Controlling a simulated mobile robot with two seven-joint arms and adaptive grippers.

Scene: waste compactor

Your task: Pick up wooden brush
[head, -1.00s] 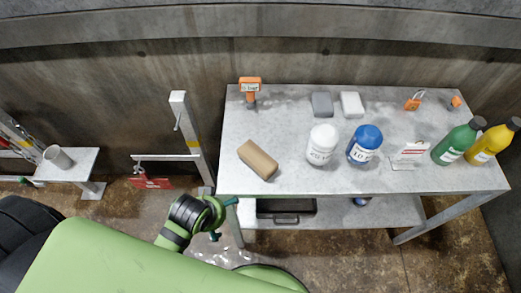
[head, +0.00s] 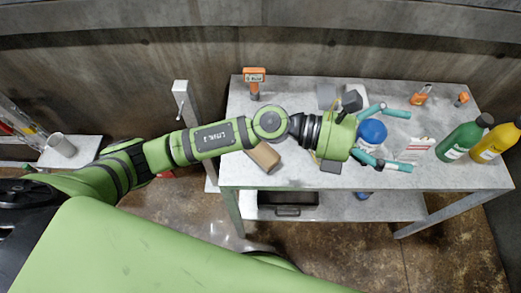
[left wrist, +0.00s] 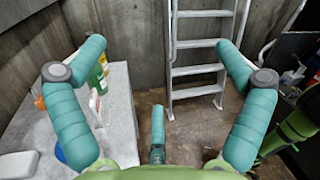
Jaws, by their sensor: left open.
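A brown wooden block, which looks like the wooden brush (head: 263,156), lies on the left part of the grey metal table (head: 240,178). My left arm passes over it and hides part of it; its bristles cannot be made out. My left gripper (head: 407,140) is open and empty. It is over the middle-right of the table, well to the right of the brush, with its fingers pointing right and spread on both sides of the blue-capped container (head: 372,132). In the left wrist view its teal fingers (left wrist: 162,50) are spread wide and the brush is not seen. My right gripper is not in view.
A green bottle (head: 462,140) and a yellow bottle (head: 495,143) stand at the table's right end. An orange-topped device (head: 254,77) stands at the back left. A sign (head: 415,148) and orange padlock (head: 421,95) are near the fingers. A ladder (left wrist: 198,70) stands beyond.

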